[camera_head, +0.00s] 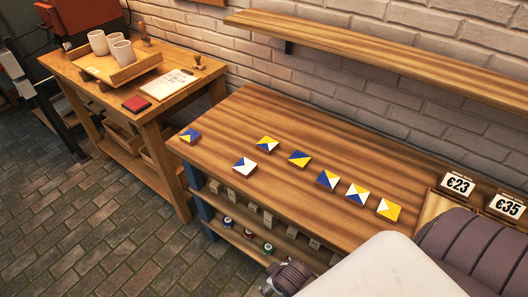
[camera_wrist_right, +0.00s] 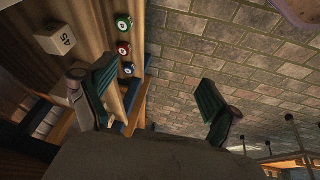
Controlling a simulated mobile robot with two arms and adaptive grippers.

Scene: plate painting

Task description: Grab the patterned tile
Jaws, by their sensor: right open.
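Several square patterned tiles lie flat and spaced apart on the wooden workbench (camera_head: 330,140) in the head view. They are painted in triangles: a blue and yellow tile (camera_head: 190,136) at the left end, a blue and white tile (camera_head: 245,164), a yellow and blue tile (camera_head: 299,159), a yellow, blue and white tile (camera_head: 328,180), and a yellow and white tile (camera_head: 389,209) at the right. My right gripper (camera_wrist_right: 158,88) is open and empty in the wrist view, over the floor beside the bench's lower shelf. No tile shows there. My left gripper is not in view.
A side table at the left holds a tray (camera_head: 122,70) with cups, a paper sheet (camera_head: 168,84) and a red pad (camera_head: 136,103). Price signs (camera_head: 457,184) stand at the right end. A wall shelf (camera_head: 380,60) hangs above. Numbered balls (camera_wrist_right: 123,23) and a block (camera_wrist_right: 60,39) sit low.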

